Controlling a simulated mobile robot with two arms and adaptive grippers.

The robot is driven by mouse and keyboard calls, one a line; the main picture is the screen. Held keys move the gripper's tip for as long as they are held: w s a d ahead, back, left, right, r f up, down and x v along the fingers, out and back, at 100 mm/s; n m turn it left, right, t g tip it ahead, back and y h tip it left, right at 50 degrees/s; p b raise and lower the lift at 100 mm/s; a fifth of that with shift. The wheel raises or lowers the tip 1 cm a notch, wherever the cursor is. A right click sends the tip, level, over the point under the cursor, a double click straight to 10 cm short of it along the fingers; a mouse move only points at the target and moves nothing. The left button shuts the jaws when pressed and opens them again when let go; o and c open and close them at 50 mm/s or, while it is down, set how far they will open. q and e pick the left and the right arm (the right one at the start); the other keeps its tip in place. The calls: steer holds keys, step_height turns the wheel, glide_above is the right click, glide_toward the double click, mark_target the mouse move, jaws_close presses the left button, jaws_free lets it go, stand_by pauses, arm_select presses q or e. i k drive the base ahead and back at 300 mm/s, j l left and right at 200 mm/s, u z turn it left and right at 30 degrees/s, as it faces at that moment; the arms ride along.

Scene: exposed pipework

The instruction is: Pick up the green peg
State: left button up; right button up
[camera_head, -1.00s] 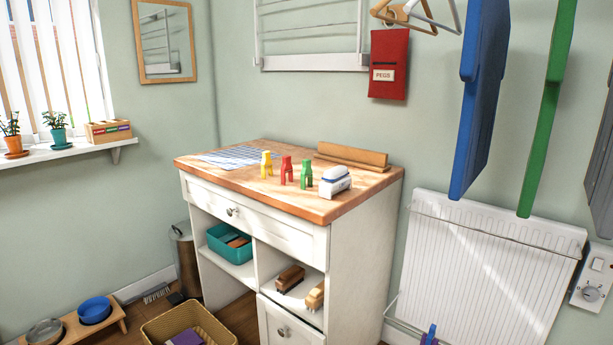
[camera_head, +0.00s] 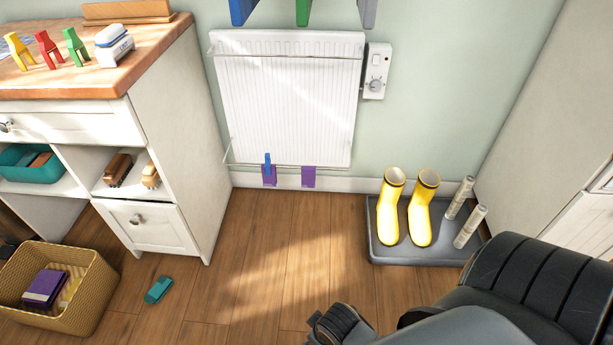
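The green peg (camera_head: 75,46) stands upright on the wooden worktop (camera_head: 60,82) at the upper left. A red peg (camera_head: 48,49) and a yellow peg (camera_head: 19,52) stand to its left, and a white and blue box-like item (camera_head: 113,45) is just to its right. My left gripper is not in view.
A white radiator (camera_head: 290,100) is on the wall. Yellow boots (camera_head: 420,212) stand on a grey tray (camera_head: 395,254). A wicker basket (camera_head: 85,312) and a teal item (camera_head: 159,290) are on the floor. The middle floor is clear.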

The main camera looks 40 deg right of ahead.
mark_target(74, 43)
steer(key=i+j+z, duration=0.15)
steer(key=z, duration=0.35)
steer(key=j+z, duration=0.3)
steer(key=z, duration=0.2)
steer(key=i+j+z, duration=0.1)
steer(key=j+z, duration=0.2)
steer(key=z, duration=0.2)
